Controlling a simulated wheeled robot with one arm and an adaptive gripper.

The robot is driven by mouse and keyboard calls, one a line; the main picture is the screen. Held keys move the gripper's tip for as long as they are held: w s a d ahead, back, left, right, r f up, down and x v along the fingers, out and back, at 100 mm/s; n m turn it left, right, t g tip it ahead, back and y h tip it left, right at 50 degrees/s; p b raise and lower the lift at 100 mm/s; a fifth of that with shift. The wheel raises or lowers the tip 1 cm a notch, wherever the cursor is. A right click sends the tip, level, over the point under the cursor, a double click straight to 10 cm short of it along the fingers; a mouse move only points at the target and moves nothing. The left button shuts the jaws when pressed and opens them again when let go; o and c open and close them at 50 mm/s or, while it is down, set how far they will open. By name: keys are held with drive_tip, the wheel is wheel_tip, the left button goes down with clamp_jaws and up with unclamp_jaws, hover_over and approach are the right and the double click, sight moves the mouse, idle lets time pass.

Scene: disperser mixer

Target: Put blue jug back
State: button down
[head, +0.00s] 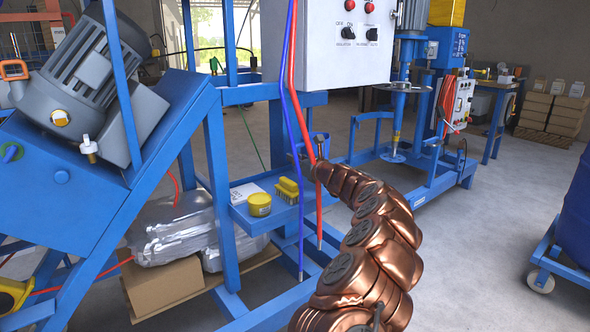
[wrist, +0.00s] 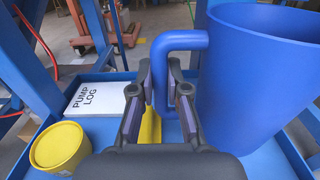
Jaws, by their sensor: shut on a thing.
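The blue jug (wrist: 262,75) fills the right of the wrist view, upright with its open top up. Its handle (wrist: 182,40) comes down between the fingertips of my gripper (wrist: 160,90), which is shut on it. The jug is over the right part of the blue tray (wrist: 105,76); I cannot tell whether its base touches the tray. In the head view my gripper (head: 320,152) is small, at the far end of my copper arm, above the tray's right side. The jug is mostly hidden there behind the gripper and frame.
On the tray are a yellow tub (head: 259,204), a yellow brush (head: 288,190) and a white pump log (wrist: 92,98). Red and blue hoses (head: 301,130) hang in front of it. A control box (head: 335,45) is above. Open floor (head: 470,250) lies to the right.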

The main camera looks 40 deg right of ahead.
sight(295, 171)
drive_tip(key=shift+f+b, duration=0.8)
drive_tip(key=shift+f, duration=1.25)
drive_tip(key=c, duration=1.2)
unclamp_jaws()
drive_tip(key=shift+o, duration=0.2)
drive_tip(key=shift+s+r, duration=0.1)
drive_tip(key=shift+r, duration=0.3)
drive_tip(key=s+p, duration=0.1)
drive_tip(key=s, duration=1)
drive_tip(key=shift+s+a+p, duration=0.15)
drive_tip(key=shift+s+p, duration=0.2)
drive_tip(key=shift+s, duration=0.05)
